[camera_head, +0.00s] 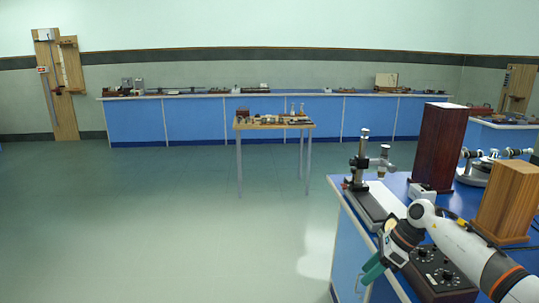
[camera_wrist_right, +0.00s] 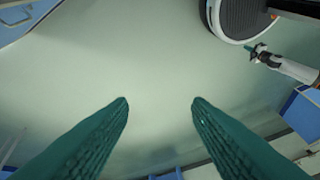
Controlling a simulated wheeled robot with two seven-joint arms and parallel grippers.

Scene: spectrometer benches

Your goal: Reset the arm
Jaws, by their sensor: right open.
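My right arm comes in from the lower right in the head view, and its right gripper (camera_head: 371,272) is at the left edge of the blue bench (camera_head: 347,233). In the right wrist view, the green fingers of the right gripper (camera_wrist_right: 160,103) are spread wide apart, with only pale floor between them. The gripper is open and holds nothing. My left gripper does not show in the head view. Part of an arm with a small dark green-tipped gripper shows at the upper right of the wrist view, probably my left one; its jaws are too small to judge.
The blue bench bears a microscope-like stand (camera_head: 360,165), a dark red wooden box (camera_head: 438,148), a lighter wooden box (camera_head: 508,203) and a black knobbed control box (camera_head: 440,273) close to my right arm. A small table (camera_head: 274,125) stands mid-room. The floor at left is clear.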

